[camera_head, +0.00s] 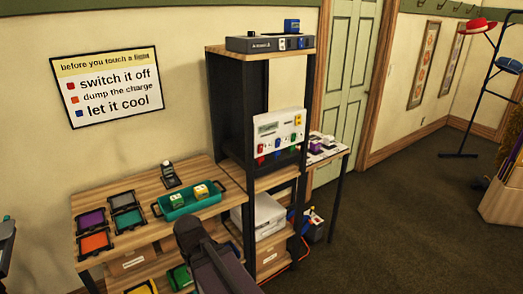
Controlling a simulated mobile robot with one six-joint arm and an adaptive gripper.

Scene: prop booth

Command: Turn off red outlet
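A white panel unit (280,133) with a small display stands on a middle shelf of the tall dark rack. Part of my dark arm (215,262) rises from the bottom edge in front of the wooden shelf, well below and left of the panel. My gripper's fingertips cannot be made out.
A grey box (268,43) tops the rack. A wall sign (110,86) says "switch it off". Open carpet (400,220) lies to the right.

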